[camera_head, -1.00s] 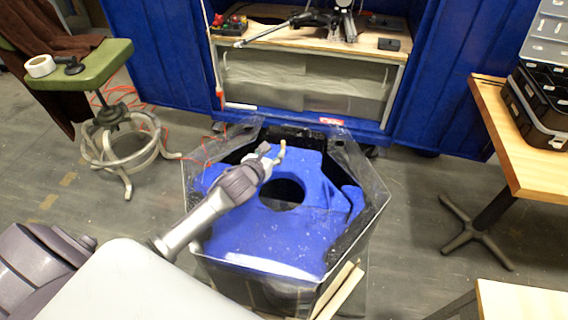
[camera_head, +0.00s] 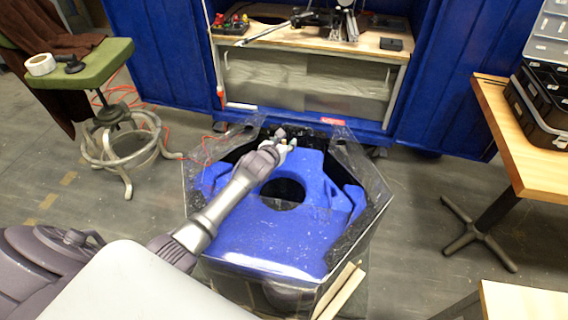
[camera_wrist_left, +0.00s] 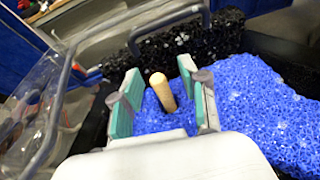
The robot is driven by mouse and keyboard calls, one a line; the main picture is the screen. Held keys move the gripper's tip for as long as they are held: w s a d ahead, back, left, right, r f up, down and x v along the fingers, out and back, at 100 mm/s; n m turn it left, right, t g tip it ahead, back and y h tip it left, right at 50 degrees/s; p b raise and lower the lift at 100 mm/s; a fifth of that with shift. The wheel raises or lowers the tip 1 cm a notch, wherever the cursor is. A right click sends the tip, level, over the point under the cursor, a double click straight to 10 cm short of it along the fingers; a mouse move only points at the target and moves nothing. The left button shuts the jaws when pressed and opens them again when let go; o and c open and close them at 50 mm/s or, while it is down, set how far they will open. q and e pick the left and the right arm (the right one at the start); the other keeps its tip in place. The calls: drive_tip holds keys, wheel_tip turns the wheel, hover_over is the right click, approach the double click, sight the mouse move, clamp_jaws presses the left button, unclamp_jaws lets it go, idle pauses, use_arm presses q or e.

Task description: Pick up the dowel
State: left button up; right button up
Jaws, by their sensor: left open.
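The dowel (camera_wrist_left: 163,92) is a tan wooden rod with a rounded end, seen in the left wrist view. It stands up, slightly tilted, out of a dark opening in the blue foam (camera_wrist_left: 262,105). My left gripper (camera_wrist_left: 160,98) is open, with its green-padded fingers on either side of the dowel and gaps between. In the head view my left gripper (camera_head: 284,143) is at the far side of the blue foam block (camera_head: 265,235) inside the clear tank; there the dowel is mostly hidden by the gripper. My right gripper is not in view.
The clear tank (camera_head: 378,190) has raised transparent flaps and black foam around its rim. A metal handle (camera_wrist_left: 170,22) crosses beyond the fingers in the wrist view. A blue cabinet with a workbench (camera_head: 370,42) stands behind, a green stool (camera_head: 90,65) left, a wooden table (camera_head: 530,150) right.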

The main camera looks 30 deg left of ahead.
use_arm(q)
clamp_jaws()
drive_tip(key=shift+r, duration=0.1)
